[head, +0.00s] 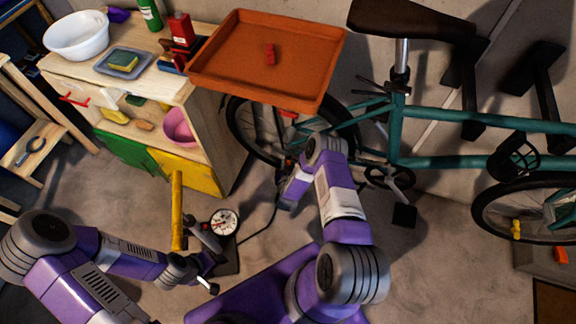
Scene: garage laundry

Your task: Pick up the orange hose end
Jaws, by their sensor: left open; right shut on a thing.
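A floor pump with a yellow bar handle (177,210) and a round white gauge (224,222) stands on the concrete floor. Its thin black hose (262,228) runs from the base up to my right gripper (286,203). My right gripper is shut beside the bicycle's rear wheel, where the hose meets it. The orange hose end cannot be made out clearly; the gripper hides that part. My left gripper (214,273) is open, low beside the pump's base.
A teal bicycle (440,162) stands against the wall at right. An orange tray (225,82) with a small red item is above its rear wheel (240,125). A wooden cabinet (215,130) stands left. Open floor (440,265) lies at lower right.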

